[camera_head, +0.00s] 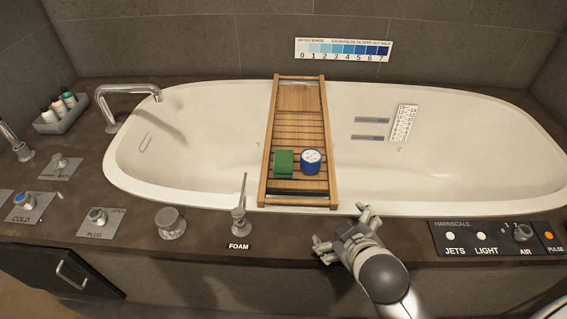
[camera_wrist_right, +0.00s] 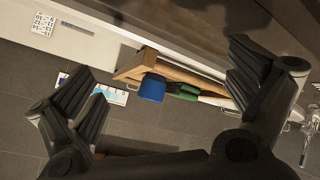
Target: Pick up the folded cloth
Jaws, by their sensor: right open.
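A green folded cloth (camera_head: 283,162) lies on the wooden bath tray (camera_head: 297,99), towards its near end. It also shows in the right wrist view (camera_wrist_right: 187,92), small and beyond the fingers. A blue round container (camera_head: 310,162) with a whitish top stands just right of it; the wrist view shows this container (camera_wrist_right: 152,88) too. My right gripper (camera_head: 343,228) is open and empty over the tub's near ledge, apart from the cloth, nearer and to its right. In the wrist view its spread fingers (camera_wrist_right: 160,68) frame the tray from a distance. My left gripper is out of view.
The tray spans the white bathtub (camera_head: 205,140). A foam lever (camera_head: 240,210) stands on the near ledge left of the tray. A control panel (camera_head: 490,237) is on the right; taps and a bottle caddy (camera_head: 61,117) are on the left.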

